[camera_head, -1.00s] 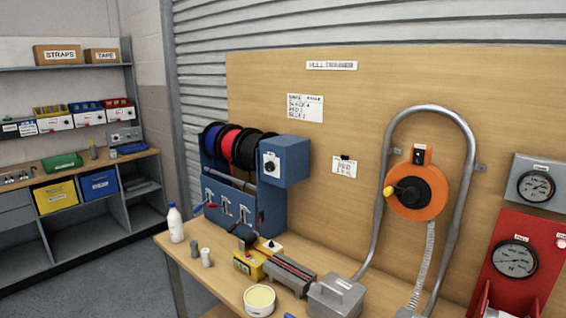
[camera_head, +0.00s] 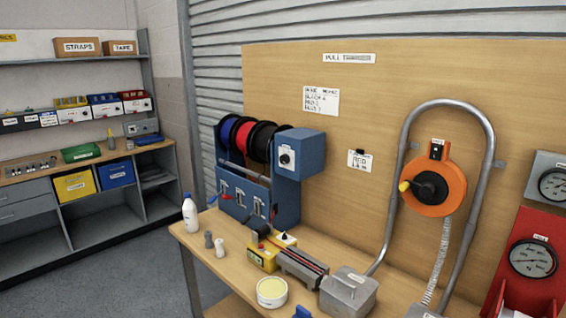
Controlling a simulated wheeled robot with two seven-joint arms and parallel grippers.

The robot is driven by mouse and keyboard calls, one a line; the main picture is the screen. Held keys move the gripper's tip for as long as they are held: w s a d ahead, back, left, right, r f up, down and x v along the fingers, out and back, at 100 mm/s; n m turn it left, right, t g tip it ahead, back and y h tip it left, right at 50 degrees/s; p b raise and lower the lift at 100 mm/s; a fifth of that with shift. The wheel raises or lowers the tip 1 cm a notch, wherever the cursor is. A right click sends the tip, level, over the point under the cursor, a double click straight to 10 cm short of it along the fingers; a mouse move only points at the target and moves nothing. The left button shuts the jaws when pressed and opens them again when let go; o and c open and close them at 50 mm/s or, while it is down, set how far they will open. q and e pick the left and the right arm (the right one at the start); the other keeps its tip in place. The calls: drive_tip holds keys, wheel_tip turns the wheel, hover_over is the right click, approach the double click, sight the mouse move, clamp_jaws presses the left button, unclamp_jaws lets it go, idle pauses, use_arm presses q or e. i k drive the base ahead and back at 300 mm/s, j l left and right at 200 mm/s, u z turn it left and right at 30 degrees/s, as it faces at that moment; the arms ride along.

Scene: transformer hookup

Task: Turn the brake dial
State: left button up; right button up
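A small round dial with a black knob on a white plate (camera_head: 286,159) is on the front of a blue box (camera_head: 308,155) at the right end of a blue reel rack (camera_head: 258,205). Its lettering is too small to read, so I cannot confirm that it is the brake dial. Neither of my grippers shows in the head view, and nothing touches either dial.
Blue, red and black spools (camera_head: 262,143) sit in the rack. A white bottle (camera_head: 190,213), a tub (camera_head: 271,292) and a grey metal box (camera_head: 348,291) stand on the wooden bench (camera_head: 205,247). An orange reel (camera_head: 436,188) and bent pipe (camera_head: 403,130) are on the board.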

sight(284, 159)
drive_tip(key=i+j+z, duration=0.1)
drive_tip(key=z, duration=0.3)
drive_tip(key=j+z, duration=0.5)
drive_tip(key=z, duration=0.25)
drive_tip(key=i+j+z, duration=0.1)
drive_tip(key=j+z, duration=0.25)
drive_tip(key=l, duration=0.15)
